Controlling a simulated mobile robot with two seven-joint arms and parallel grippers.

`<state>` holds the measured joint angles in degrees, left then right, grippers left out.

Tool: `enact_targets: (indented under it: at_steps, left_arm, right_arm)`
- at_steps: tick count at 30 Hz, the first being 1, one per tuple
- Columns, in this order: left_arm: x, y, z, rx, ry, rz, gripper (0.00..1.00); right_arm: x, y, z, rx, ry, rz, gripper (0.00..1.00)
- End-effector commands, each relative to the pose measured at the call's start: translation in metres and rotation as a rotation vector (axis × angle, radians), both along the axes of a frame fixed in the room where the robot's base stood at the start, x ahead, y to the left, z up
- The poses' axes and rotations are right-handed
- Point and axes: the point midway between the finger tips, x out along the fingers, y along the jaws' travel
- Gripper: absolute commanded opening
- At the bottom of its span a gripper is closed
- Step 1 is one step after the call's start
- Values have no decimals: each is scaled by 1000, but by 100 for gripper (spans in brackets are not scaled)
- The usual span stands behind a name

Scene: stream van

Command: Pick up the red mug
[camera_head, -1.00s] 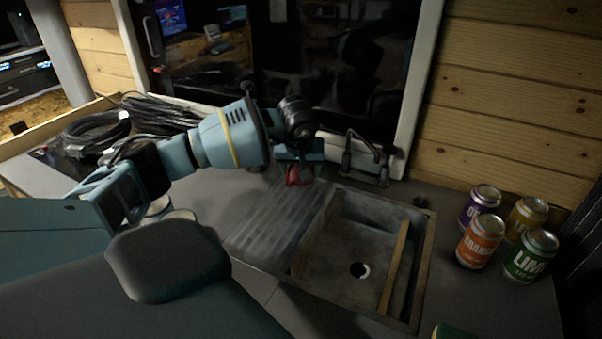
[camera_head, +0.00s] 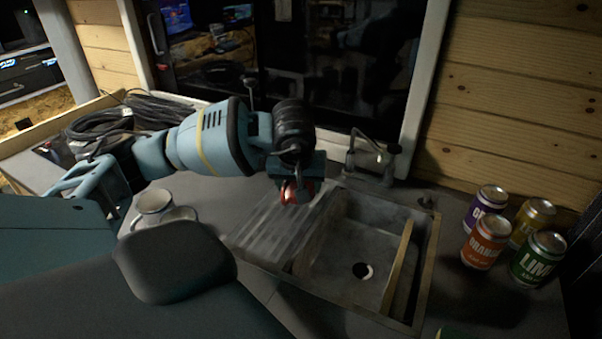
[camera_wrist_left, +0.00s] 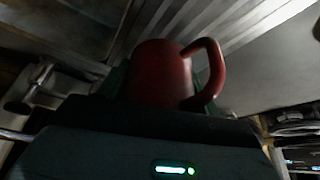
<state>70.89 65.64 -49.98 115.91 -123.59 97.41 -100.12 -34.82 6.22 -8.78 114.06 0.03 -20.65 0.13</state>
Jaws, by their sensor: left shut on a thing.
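The red mug (camera_head: 299,193) is held in my left gripper (camera_head: 296,183), over the ribbed drainboard (camera_head: 262,234) just left of the sink. In the head view the gripper and wrist hide most of the mug. In the left wrist view the mug (camera_wrist_left: 160,73) fills the middle, with its handle to the right. The left gripper (camera_wrist_left: 165,100) is shut on it; the fingertips are mostly hidden behind the mug and the dark gripper body. My right gripper is not in view.
A sink (camera_head: 352,240) with a wooden strip lies right of the drainboard, with a faucet (camera_head: 372,158) behind. Several cans, including an orange one (camera_head: 485,243), stand at right. A white cup (camera_head: 153,202) stands at left, near coiled black cable (camera_head: 100,127).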

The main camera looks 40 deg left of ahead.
Motion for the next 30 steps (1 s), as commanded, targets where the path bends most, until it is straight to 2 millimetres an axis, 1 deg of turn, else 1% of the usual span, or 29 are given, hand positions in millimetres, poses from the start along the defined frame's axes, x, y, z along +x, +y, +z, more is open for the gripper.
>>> enact_targets:
  at_steps: [6,15,21,30]
  left_arm:
    - [-19,-14,2,1,0,-2,31]
    - [-37,-29,4,1,-1,-1,31]
    - [-45,-35,6,-1,-1,0,31]
    - [-50,-38,6,1,0,0,31]
  right_arm:
    - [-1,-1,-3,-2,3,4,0]
    - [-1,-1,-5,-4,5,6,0]
    - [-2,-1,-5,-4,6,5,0]
    - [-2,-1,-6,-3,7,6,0]
